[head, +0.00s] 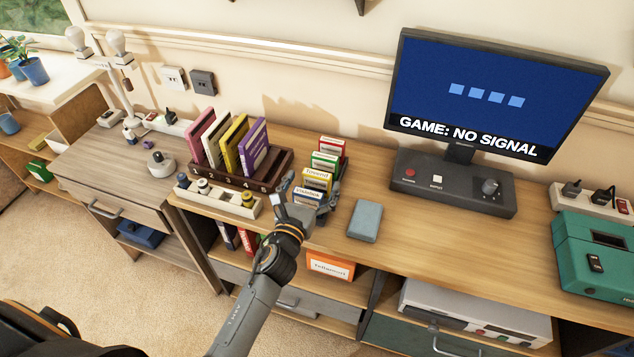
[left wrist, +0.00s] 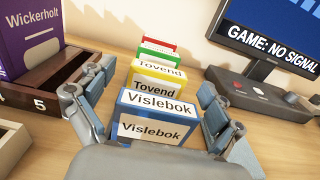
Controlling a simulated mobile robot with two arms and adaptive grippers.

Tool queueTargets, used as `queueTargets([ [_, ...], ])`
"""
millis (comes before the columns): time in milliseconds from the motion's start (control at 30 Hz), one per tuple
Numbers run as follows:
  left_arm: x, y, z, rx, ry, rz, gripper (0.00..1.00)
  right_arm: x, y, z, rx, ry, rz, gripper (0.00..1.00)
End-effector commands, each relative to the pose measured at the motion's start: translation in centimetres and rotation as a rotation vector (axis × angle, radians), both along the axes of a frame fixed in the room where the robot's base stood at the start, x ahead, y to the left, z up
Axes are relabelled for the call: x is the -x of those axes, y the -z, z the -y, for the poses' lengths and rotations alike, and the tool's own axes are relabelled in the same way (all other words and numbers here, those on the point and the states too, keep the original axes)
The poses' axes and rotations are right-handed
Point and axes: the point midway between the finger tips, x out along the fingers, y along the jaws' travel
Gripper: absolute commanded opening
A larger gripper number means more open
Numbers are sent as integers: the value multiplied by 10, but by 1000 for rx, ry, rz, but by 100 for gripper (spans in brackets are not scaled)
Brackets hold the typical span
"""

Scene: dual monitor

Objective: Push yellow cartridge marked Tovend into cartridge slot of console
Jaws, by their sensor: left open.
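The yellow cartridge marked Tovend (head: 317,178) stands upright on the desk in a row of cartridges; it also shows in the left wrist view (left wrist: 155,86). A blue cartridge marked Vislebok (left wrist: 155,118) stands nearest my wrist, directly in front of it. My left gripper (head: 309,189) is open, its fingers on either side of the row's near end; I cannot tell if they touch anything. The blue cartridge partly hides the yellow one in the wrist view. A teal box (head: 577,262) with a dark recess on top sits far right; I cannot tell whether it is the console. My right gripper is not in view.
Green (head: 325,161) and red (head: 331,147) cartridges stand behind the yellow one. A dark rack (head: 276,177) of tall cases is left. A grey-blue box (head: 365,220) lies right of the row. The monitor (head: 490,95) stands behind. Desk between the grey-blue and teal boxes is clear.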

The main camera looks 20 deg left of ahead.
Motion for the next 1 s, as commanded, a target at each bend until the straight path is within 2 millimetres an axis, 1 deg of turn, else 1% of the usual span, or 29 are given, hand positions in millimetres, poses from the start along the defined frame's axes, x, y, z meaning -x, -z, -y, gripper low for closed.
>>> queueTargets([
  [33, -4, 0, 0, 1, 0, 0, 92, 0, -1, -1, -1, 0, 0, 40],
  [100, -7, 0, 1, 1, 0, 0, 92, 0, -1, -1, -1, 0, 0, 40],
  [300, -7, 0, 0, 1, 1, 0, 92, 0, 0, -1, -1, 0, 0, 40],
  [367, -7, 0, 0, 1, 0, 0, 80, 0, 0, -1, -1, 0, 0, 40],
  [400, -7, 0, 0, 1, 0, 0, 72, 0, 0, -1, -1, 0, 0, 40],
  [600, -7, 0, 0, 1, 0, 0, 33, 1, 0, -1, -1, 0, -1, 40],
  [867, -7, -2, 0, 0, 1, 1, 32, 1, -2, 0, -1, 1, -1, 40],
  [967, -7, -13, 0, -4, 2, 4, 32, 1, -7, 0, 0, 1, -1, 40],
  [1000, -8, -20, 0, -4, 2, 4, 32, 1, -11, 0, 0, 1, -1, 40],
])
